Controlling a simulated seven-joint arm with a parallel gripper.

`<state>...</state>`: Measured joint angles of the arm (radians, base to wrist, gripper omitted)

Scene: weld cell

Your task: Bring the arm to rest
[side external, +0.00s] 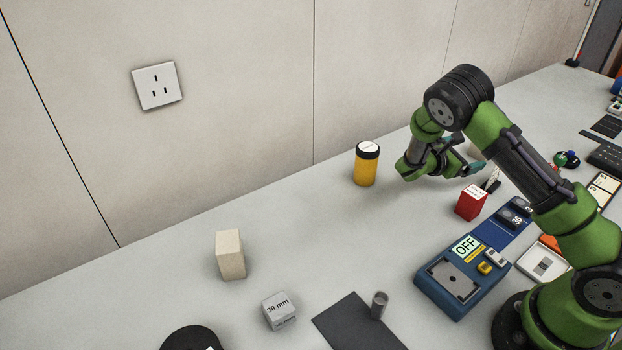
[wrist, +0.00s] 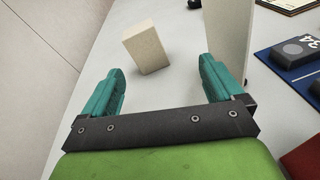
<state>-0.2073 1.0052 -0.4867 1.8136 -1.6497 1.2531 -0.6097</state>
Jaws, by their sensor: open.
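My gripper (side external: 466,155) is at the back right of the bench in the side view, low over the surface beyond the red block (side external: 471,202). In the wrist view its two teal fingers are spread apart with nothing between them (wrist: 160,75). A cream block (wrist: 147,47) lies ahead of the fingertips, apart from them. A tall pale panel (wrist: 232,40) stands close by the right finger; I cannot tell whether they touch. My arm reaches out from the right, bent at the elbow.
A yellow jar with a black lid (side external: 365,165) stands left of my gripper. A blue box marked OFF (side external: 462,280) stands in front. Another cream block (side external: 230,255), a grey 38 mm block (side external: 279,310) and a dark mat (side external: 345,325) lie at left and front. The bench between is clear.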

